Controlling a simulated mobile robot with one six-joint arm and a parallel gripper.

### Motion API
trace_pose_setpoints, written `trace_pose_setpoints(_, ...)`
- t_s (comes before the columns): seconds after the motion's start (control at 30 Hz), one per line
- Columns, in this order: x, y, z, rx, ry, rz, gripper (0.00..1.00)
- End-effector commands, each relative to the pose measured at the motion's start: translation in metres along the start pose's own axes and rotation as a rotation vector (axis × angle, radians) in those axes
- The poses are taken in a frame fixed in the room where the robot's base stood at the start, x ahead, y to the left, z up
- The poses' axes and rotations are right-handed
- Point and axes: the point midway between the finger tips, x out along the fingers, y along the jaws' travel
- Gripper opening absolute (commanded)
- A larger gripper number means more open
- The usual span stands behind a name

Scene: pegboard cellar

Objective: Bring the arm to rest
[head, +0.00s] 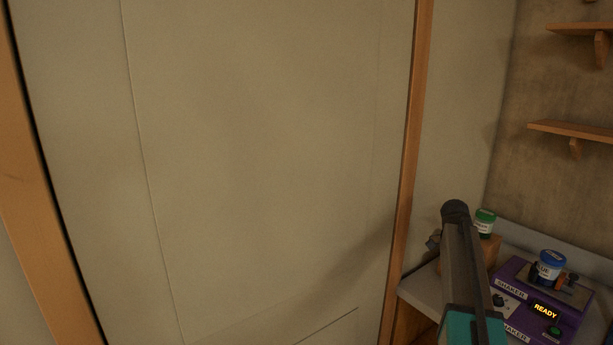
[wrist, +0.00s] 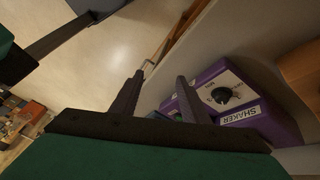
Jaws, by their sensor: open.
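My arm (head: 462,270) rises from the bottom of the head view, at the right, in front of the bench. My gripper shows in the wrist view (wrist: 160,78), with its two dark fingers apart and nothing visible between them. In the wrist view a purple shaker (wrist: 245,98) with a black knob lies beyond the right finger. In the head view my gripper is mostly hidden behind the arm, so its exact distance from the bench cannot be told.
The purple shaker (head: 568,322) reads READY and carries a blue-lidded jar (head: 550,267). A green-lidded jar (head: 484,222) stands on a wooden block (head: 492,251) close to my arm. Wooden shelves (head: 572,131) hang at right. A large pale panel (head: 270,150) fills the left and middle.

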Motion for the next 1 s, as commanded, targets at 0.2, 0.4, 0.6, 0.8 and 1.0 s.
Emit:
trace_pose_setpoints(0.2,0.064,0.012,0.061,-0.085,0.019,0.06,0.42)
trace_pose_setpoints(0.4,0.118,0.027,0.111,-0.171,0.031,0.103,0.42)
trace_pose_setpoints(0.6,0.173,0.048,0.156,-0.278,0.038,0.141,0.42)
trace_pose_setpoints(0.8,0.229,0.073,0.196,-0.401,0.04,0.176,0.42)
trace_pose_setpoints(1.0,0.283,0.104,0.231,-0.535,0.035,0.209,0.42)
